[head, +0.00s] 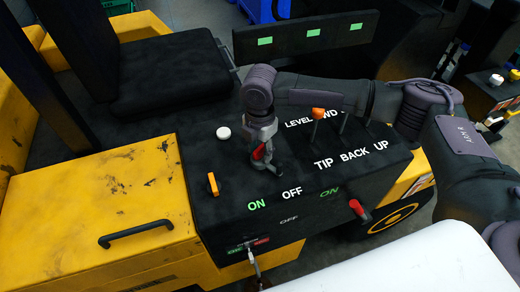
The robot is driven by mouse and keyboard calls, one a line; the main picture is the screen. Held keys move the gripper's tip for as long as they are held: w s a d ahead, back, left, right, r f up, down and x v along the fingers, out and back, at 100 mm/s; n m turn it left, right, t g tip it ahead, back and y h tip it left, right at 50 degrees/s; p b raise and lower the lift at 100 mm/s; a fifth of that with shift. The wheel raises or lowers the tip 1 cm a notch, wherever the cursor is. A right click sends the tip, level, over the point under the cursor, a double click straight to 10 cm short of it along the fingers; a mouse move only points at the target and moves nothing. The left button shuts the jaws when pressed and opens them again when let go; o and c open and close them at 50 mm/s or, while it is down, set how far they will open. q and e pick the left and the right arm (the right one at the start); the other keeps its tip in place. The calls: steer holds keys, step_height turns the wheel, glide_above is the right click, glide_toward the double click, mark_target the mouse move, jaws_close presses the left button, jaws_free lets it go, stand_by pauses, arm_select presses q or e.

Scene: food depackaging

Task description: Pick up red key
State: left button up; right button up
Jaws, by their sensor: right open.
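A red key-like piece (259,153) shows at the fingers of my right gripper (266,163), above the black console. I cannot tell whether it stands between the fingers or just behind them. My right gripper is open and points down at the console top, with its arm reaching in from the right. A second red piece, a handle or key (357,208), sticks out from the console's front side, lower right and apart from the gripper. My left gripper is not in view.
The black console (220,207) carries a white knob (223,133), an orange-yellow switch (213,184) and an orange-topped lever (318,114). A yellow cover (90,200) with a black handle (136,233) lies left. A white surface (410,265) fills the lower right. A black seat (170,70) stands behind.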

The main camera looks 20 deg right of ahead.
mark_target(260, 147)
steer(key=shift+c, duration=0.4)
jaws_close()
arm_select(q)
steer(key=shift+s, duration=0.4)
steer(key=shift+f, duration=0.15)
arm_select(e)
steer(key=shift+r, duration=0.15)
steer(key=shift+r, duration=0.2)
step_height(260, 147, up, 4)
steer(key=shift+w+f+b, duration=0.1)
steer(key=shift+f+b, duration=0.15)
steer(key=shift+b, duration=0.7)
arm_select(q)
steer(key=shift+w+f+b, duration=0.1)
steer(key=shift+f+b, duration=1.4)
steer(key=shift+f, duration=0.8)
arm_select(e)
steer(key=w+d+r, duration=0.3)
steer(key=d+r, duration=0.4)
steer(key=d, duration=0.4)
steer(key=shift+d, duration=0.15)
